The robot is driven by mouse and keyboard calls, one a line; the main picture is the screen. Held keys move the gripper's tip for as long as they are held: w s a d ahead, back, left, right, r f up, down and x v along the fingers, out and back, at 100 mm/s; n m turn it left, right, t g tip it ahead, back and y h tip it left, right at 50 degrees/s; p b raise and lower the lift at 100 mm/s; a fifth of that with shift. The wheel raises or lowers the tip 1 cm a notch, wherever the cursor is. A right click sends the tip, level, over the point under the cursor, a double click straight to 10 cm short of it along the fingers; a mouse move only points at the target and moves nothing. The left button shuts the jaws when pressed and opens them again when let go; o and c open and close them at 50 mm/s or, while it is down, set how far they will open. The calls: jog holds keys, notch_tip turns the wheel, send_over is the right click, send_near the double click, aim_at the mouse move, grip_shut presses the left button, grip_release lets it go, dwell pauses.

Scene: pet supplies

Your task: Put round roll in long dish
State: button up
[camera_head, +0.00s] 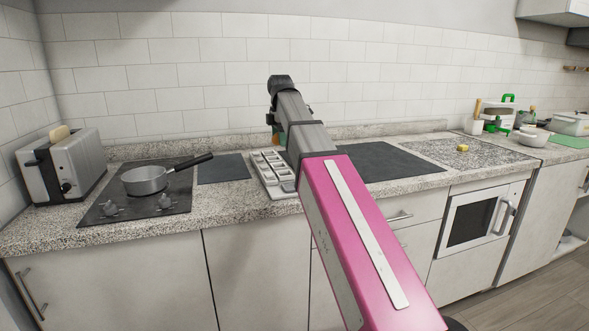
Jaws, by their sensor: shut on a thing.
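My pink and grey arm reaches over the counter in the head view, and its dark wrist end (280,85) is above the back of the counter. My gripper's fingers and whatever is between them are hidden behind the arm. I cannot make out a round roll. A pale, compartmented long tray (271,165) lies on the counter just left of the arm, partly covered by it; I cannot tell if it is the long dish. A small orange and green patch (273,137) shows at the arm's left edge, too small to identify.
A toaster (62,165) and a pan (147,180) on a dark hob (118,205) stand at the left. Dark flat panels (222,168) lie either side of the tray. A small yellow object (462,148) sits on the speckled counter at right. Bowls (533,136) stand farther right.

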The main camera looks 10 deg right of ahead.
jog(key=shift+w+f, duration=0.1)
jog(key=shift+w, duration=0.05)
jog(key=d+f, duration=0.2)
jog(key=d, duration=0.1)
jog(key=w+d+f, duration=0.1)
jog(key=d+f, duration=0.1)
jog(key=d, duration=0.2)
jog(key=w+d+f, duration=0.1)
jog(key=d+f, duration=0.1)
jog(key=d, duration=0.2)
jog(key=shift+f, duration=2.45)
jog(key=o, duration=1)
jog(key=shift+f, duration=0.1)
